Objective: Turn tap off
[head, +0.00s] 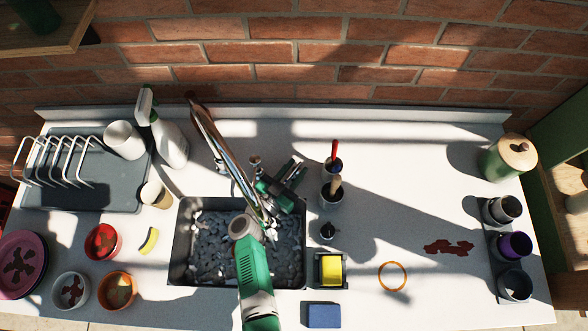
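The chrome tap (222,143) rises behind the sink and its long curved spout reaches forward over the basin. A small metal knob (255,162), which looks like the tap's handle, stands just right of the spout. My gripper (296,171) is right of the spout, over the sink's back right corner, and points away toward the wall. Its two dark fingers look apart, with nothing seen between them. It appears clear of the knob. My wrist and the spout partly hide the spout's mouth, so I cannot tell whether water runs.
The grey sink (176,240) has a rippled, pebbly-looking surface inside. A brush holder (332,194) with upright brushes stands close right of my gripper. A spray bottle (168,140) stands left of the tap.

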